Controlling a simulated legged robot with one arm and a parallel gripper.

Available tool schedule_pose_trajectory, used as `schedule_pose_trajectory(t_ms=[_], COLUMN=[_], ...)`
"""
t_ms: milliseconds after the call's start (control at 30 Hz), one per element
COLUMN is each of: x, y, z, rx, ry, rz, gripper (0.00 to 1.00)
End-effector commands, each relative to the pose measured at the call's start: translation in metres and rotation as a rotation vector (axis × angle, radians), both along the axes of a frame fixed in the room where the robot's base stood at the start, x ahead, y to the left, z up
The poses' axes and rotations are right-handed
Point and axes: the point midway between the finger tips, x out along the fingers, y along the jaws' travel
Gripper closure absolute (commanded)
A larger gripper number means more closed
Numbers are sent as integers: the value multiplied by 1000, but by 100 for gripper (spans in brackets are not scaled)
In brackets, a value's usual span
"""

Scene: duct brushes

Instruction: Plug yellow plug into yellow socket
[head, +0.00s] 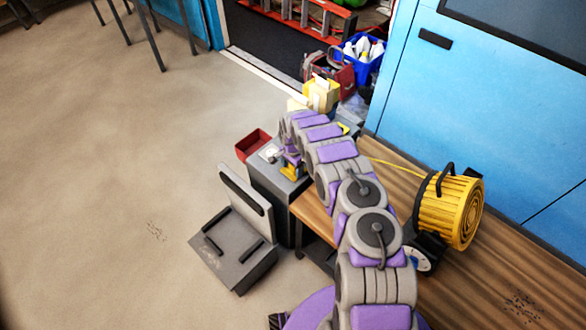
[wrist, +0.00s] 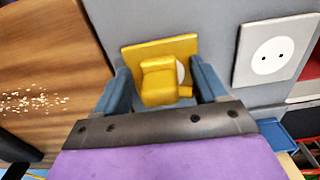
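The yellow plug (wrist: 160,84) is in the middle of the wrist view, in front of the yellow square socket plate (wrist: 132,55). Part of a white round socket face shows behind the plug's right side. The plug is at the socket, but I cannot tell how deep its pins sit. My gripper (wrist: 162,84) has its two blue-grey fingers on either side of the plug, spread apart, with a narrow gap on the left. In the head view my gripper (head: 291,163) is over the grey box, with a yellow part (head: 291,172) below it; the arm hides much there.
A white socket (wrist: 272,52) with two dark holes is to the right on the same grey surface. The grey box (head: 268,180) stands at the end of the wooden bench (head: 480,270). A yellow cable reel (head: 450,210) and a red bin (head: 253,145) are nearby.

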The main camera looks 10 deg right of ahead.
Motion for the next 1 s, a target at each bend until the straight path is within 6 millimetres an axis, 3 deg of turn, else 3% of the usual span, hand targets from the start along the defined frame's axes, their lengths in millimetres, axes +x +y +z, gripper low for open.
schedule_pose_trajectory(t_ms=[67, 600, 1000], x=[0, 0, 0], y=[0, 0, 1], z=[0, 0, 10], rx=[0, 0, -1], ry=[0, 0, 0], rz=[0, 0, 2], gripper=[36, 88, 89])
